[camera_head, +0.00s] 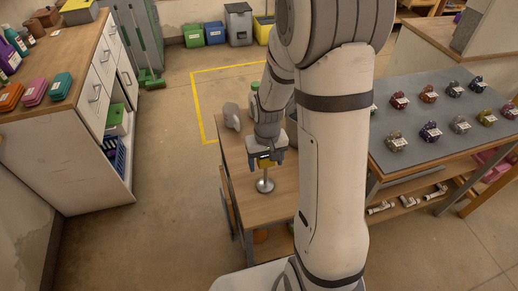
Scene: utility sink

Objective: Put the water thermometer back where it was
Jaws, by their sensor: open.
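My gripper (266,161) points down over the small wooden table (284,205). Its fingers are open on either side of a yellow-topped object (266,163). Below the yellow top, a thin metal stem (265,176) runs down to a round silver base (265,186) on the table. The object stands upright; whether the fingers touch it cannot be told. I cannot tell for sure whether this is the water thermometer, and no other thermometer is recognisable. My own arm hides the right part of the table.
A grey object (231,116) and a partly hidden green-topped item (255,86) stand at the table's back. A grey-topped table (415,165) with rows of small labelled objects is at right. A drawer cabinet (95,95) is at left. The floor between is clear.

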